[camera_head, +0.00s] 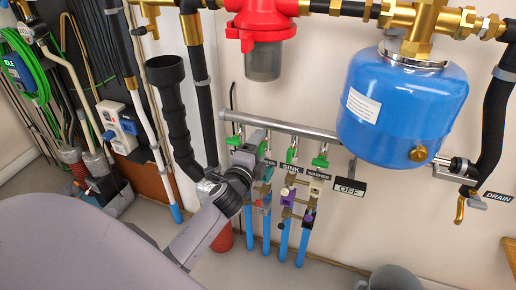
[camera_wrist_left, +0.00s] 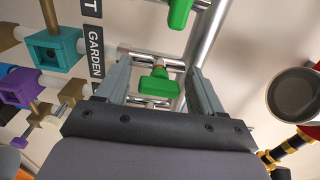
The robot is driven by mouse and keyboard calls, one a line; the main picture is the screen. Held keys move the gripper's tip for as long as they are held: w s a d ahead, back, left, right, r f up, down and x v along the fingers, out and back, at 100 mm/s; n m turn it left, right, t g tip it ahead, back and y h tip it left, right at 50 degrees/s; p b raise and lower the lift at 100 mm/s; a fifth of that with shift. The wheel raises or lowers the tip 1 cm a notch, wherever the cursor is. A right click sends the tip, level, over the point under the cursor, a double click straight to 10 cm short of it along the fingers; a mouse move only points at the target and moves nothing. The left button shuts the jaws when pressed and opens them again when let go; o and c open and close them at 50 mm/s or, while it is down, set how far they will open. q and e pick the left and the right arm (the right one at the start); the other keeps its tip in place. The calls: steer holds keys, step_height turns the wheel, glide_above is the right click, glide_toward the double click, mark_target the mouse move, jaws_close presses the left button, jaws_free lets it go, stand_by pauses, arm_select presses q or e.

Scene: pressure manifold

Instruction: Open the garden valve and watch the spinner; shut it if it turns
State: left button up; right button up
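The green garden valve handle (camera_wrist_left: 158,83) shows in the left wrist view beside the black GARDEN label (camera_wrist_left: 95,50). My left gripper (camera_wrist_left: 158,76) is open, with one finger on each side of this handle. A gap shows between the handle and each finger. In the head view my left gripper (camera_head: 255,145) is at the manifold and hides most of the garden valve. A teal block (camera_wrist_left: 53,47) and a purple block (camera_wrist_left: 22,87) sit on the lines in the left wrist view; I cannot tell whether any spinner turns. My right gripper is out of view.
Neighbouring green handles (camera_head: 292,155) and (camera_head: 320,162) stand close by on the grey manifold pipe (camera_head: 290,128). A blue tank (camera_head: 400,105) hangs at the right, above an OFF sign (camera_head: 350,187).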

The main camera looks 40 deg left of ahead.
arm_select(q)
steer(key=shift+s, duration=0.1)
steer(key=v, duration=0.7)
steer(key=shift+p, duration=0.35)
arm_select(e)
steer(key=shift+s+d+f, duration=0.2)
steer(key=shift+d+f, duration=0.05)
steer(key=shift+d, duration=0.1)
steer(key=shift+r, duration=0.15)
